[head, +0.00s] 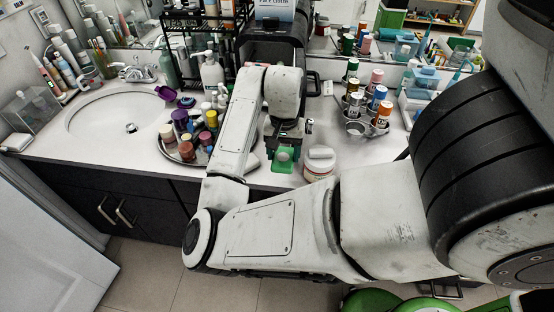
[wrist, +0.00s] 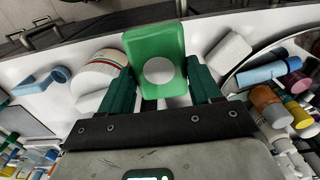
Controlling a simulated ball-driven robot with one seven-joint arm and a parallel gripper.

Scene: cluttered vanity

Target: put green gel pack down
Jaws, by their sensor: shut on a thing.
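The green gel pack (wrist: 156,48) shows in the wrist view as a flat green piece with a pale round patch in its middle. My gripper (wrist: 160,88) is shut on it, with a dark green finger at either side. In the head view the gel pack (head: 284,160) is at the front of the white counter (head: 335,135), below my gripper (head: 286,146). I cannot tell whether it touches the counter.
A white lidded jar (head: 319,163) stands just right of the gel pack. A round tray (head: 172,149) crowded with bottles is to the left, beyond my arm. A tiered stand (head: 357,128) with small bottles is at the right. The counter's front edge is close.

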